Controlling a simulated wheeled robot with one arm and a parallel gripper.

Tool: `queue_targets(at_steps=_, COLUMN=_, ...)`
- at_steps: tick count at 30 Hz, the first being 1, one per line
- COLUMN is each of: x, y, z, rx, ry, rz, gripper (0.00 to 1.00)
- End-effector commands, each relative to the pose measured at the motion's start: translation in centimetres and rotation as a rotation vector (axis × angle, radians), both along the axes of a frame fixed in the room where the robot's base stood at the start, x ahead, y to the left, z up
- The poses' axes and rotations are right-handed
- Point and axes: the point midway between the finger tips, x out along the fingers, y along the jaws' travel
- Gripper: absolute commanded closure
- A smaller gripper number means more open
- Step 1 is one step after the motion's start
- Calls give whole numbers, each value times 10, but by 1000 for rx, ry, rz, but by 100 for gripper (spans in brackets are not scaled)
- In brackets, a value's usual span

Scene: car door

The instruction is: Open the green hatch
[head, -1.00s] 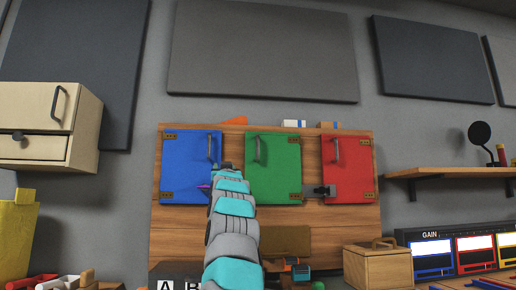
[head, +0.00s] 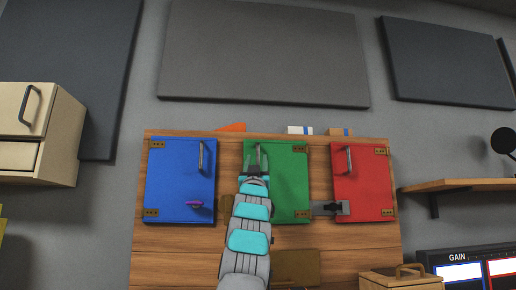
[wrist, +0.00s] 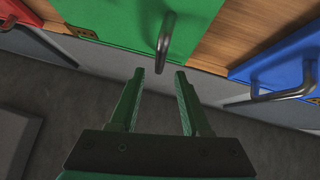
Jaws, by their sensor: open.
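The green hatch (head: 287,185) is set in a wooden panel and looks closed. Its hinge side is at the right, and its metal handle (head: 258,152) is near the upper left edge. My gripper (head: 254,168) is in front of this handle, and my arm hides part of the hatch's left edge. In the wrist view, my gripper (wrist: 160,73) is open, with two green fingers apart. The near end of the green hatch's handle (wrist: 166,40) is at the gap between the fingertips. I cannot tell whether they touch it.
A blue hatch (head: 180,180) with a purple latch (head: 195,204) is at left. A red hatch (head: 362,188) is at right, with a grey latch (head: 330,208) at its left edge. A beige cabinet (head: 40,130) is far left; a shelf (head: 465,186) is far right.

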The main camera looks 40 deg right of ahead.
Motion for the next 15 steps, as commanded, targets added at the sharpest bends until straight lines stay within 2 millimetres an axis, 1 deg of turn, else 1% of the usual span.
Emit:
queue_targets(at_steps=1, x=3, y=-3, z=10, rx=2, ry=3, rz=1, gripper=53)
queue_targets(at_steps=6, x=12, y=-11, z=26, rx=0, ry=-2, rz=0, gripper=53)
queue_targets(at_steps=15, x=27, y=-26, z=43, rx=0, ry=0, rz=0, gripper=53)
